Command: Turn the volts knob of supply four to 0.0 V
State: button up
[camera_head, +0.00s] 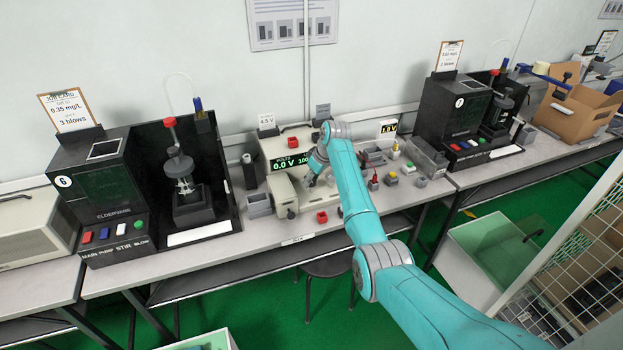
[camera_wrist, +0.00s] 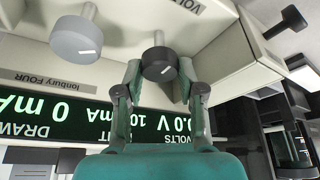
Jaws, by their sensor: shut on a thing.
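Supply four (camera_head: 277,147) is a cream bench unit with a green-lit display (camera_head: 289,163) that reads 0.0 V under VOLTS. In the wrist view its label (camera_wrist: 50,82) ends in FOUR, and the display (camera_wrist: 160,119) appears upside down. The dark volts knob (camera_wrist: 159,61), with a white pointer mark, sits near the VOLTS lettering. My gripper (camera_wrist: 160,76) has its two fingers on either side of this knob and is shut on it. In the head view my gripper (camera_head: 315,166) is at the supply's front, with the knob hidden.
A second grey knob (camera_wrist: 76,38) is beside the volts knob. A black tester (camera_head: 98,190) marked 6 stands left on the bench and another (camera_head: 450,115) stands right.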

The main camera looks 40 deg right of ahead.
jog(key=shift+n, duration=0.5)
jog(key=o, duration=1.1)
jog(key=shift+o, duration=0.2)
jog(key=v, duration=1.2)
jog(key=shift+d, duration=0.15)
